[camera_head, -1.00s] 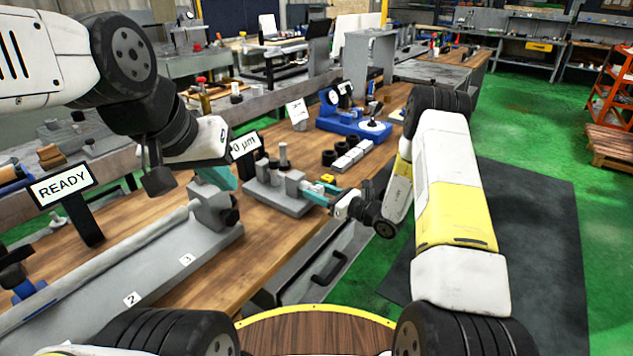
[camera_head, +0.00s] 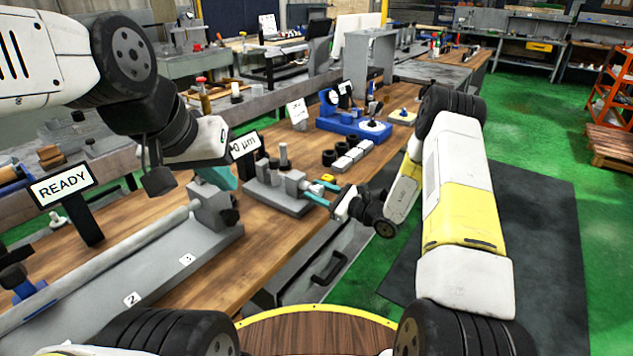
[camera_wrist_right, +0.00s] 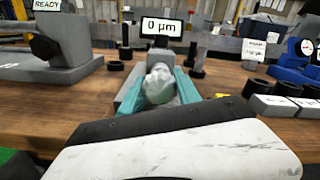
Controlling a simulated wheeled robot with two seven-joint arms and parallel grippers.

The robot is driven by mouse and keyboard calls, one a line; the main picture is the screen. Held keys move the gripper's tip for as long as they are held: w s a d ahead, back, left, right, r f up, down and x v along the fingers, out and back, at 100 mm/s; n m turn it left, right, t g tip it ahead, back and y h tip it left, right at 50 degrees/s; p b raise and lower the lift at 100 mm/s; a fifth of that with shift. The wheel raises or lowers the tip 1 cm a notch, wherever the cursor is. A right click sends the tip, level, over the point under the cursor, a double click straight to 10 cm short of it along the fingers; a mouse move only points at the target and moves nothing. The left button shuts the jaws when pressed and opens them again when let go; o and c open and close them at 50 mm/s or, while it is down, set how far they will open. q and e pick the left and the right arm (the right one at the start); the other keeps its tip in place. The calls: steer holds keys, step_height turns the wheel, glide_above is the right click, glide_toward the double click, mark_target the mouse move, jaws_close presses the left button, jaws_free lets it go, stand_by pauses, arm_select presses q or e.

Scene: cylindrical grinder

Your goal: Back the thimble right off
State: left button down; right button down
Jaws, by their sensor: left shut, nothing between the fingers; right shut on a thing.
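The thimble (camera_head: 295,182) is the grey round part on the right end of a small grey bench fixture (camera_head: 272,196). In the right wrist view the thimble (camera_wrist_right: 160,84) shows as a pale rounded knob between teal fingers. My right gripper (camera_head: 308,190) is shut on it from the right, its fingers on either side. The display (camera_head: 244,146) behind the fixture reads 0 µm.
A long grey machine bed (camera_head: 130,285) with a bar lies at the left, by a READY sign (camera_head: 62,186). Black rings and pale blocks (camera_head: 352,155) stand right of the fixture, with a blue gauge stand (camera_head: 350,125) beyond. A small yellow piece (camera_head: 328,179) sits close to my right fingers.

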steer(key=n, duration=0.6)
steer(key=shift+d, duration=0.1)
steer(key=n, duration=0.6)
steer(key=shift+n, duration=0.3)
steer(key=n, duration=0.6)
steer(key=shift+n, duration=0.3)
steer(key=n, duration=0.6)
steer(key=c, duration=0.9)
jaws_free()
steer(key=shift+o, duration=0.2)
steer(key=v, duration=0.7)
steer(key=shift+s+d, duration=0.25)
steer(key=shift+d, duration=0.05)
